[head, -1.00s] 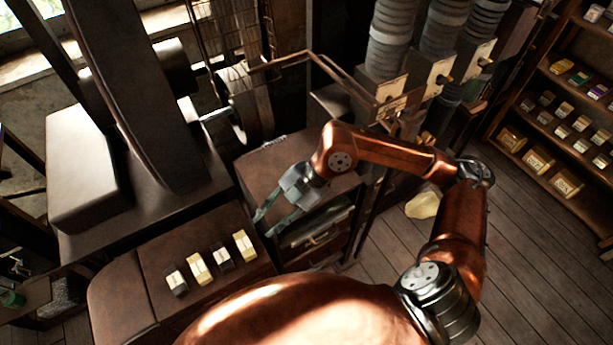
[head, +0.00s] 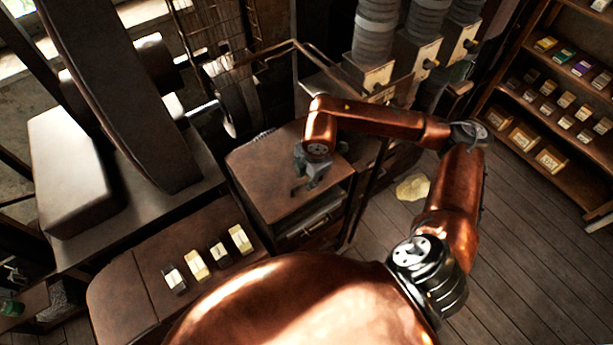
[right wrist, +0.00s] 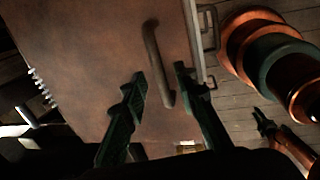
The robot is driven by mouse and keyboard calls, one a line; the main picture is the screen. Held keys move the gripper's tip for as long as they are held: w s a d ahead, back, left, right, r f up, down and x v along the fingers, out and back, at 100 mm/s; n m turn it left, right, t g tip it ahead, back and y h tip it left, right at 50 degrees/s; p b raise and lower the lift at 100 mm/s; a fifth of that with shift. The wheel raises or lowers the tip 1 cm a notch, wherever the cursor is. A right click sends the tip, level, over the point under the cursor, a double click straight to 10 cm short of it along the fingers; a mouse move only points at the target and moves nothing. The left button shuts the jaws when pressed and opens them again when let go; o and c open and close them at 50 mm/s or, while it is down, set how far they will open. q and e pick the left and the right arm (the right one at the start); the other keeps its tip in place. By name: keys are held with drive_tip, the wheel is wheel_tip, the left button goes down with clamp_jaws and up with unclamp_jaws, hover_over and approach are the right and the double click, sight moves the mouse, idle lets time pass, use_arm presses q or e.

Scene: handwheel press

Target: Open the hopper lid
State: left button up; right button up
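The hopper lid looks to be the flat brown lid (head: 275,165) on top of the low cabinet, and it lies shut. In the right wrist view the lid (right wrist: 85,60) fills the left half, with a bar handle (right wrist: 152,45) near its right edge and hinge-like metal at its left edge. My right gripper (head: 306,188) is over the lid. In the right wrist view its fingers (right wrist: 160,75) are open, one on each side of the handle's lower part; contact cannot be told. What looks like my left gripper (right wrist: 265,122) shows small and dark at the lower right.
A brown bench with several small labelled blocks (head: 197,265) stands left of the cabinet. A large grey press (head: 120,100) rises behind it. A bent pipe (head: 290,45) and ribbed columns (head: 378,30) stand behind the lid. Shelves (head: 555,115) are at the right, with open floor before them.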

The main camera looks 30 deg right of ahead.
drive_tip(key=shift+f, duration=0.2)
drive_tip(key=shift+c, duration=0.3)
clamp_jaws()
idle(0.3)
